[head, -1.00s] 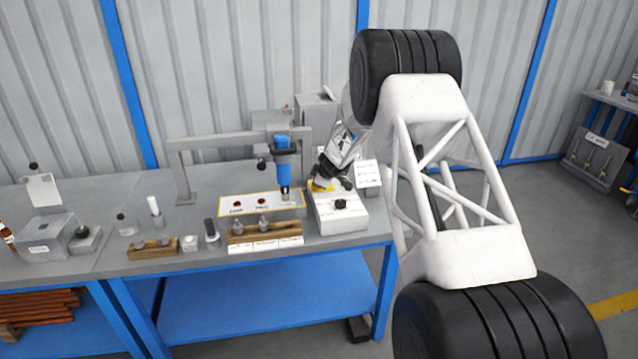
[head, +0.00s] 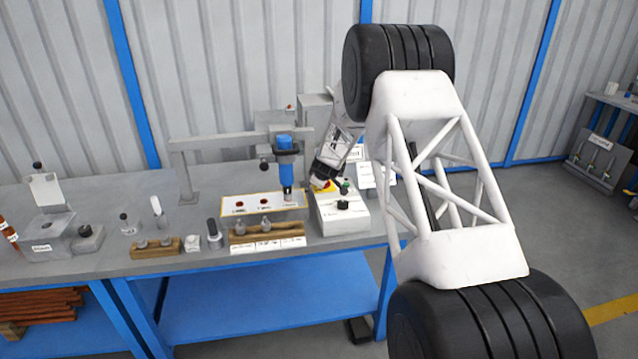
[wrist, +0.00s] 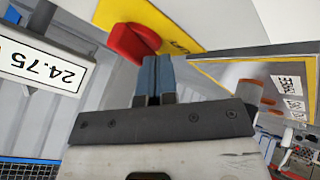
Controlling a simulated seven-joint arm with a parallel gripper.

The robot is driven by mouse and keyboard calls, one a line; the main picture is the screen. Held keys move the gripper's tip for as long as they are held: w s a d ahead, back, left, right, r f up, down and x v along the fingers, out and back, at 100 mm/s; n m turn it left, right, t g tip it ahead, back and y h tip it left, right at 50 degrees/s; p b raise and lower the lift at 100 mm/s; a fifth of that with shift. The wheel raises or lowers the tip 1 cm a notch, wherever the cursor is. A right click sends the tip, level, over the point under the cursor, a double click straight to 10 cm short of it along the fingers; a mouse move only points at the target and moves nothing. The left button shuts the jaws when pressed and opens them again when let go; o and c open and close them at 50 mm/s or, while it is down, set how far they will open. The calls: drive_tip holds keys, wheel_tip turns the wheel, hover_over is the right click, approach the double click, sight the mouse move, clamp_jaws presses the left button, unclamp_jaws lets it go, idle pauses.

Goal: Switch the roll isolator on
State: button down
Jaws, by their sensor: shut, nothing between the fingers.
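The roll isolator shows as a red rotary knob (wrist: 133,41) on a yellow plate (wrist: 180,22) in the wrist view. In the head view the yellow plate (head: 325,186) is on top of a white control box (head: 343,222) at the bench's right end. My gripper (wrist: 152,60) is shut, with its narrow blue-grey fingers together and nothing between them. The fingertips are right beside the knob's edge; I cannot tell whether they touch it. In the head view my arm and gripper partly cover the plate.
A black knob (head: 342,205) and a green spot (head: 345,187) are on the box. A blue tool (head: 286,165) hangs left of my gripper over a yellow-edged panel (head: 235,207). A display reading 24.75 (wrist: 42,62) is close by in the wrist view.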

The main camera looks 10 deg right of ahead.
drive_tip(key=shift+w+a+r, duration=0.1)
drive_tip(key=shift+w+a, duration=0.2)
drive_tip(key=shift+w, duration=0.9)
drive_tip(key=shift+s+d, duration=0.1)
drive_tip(key=shift+d, duration=0.2)
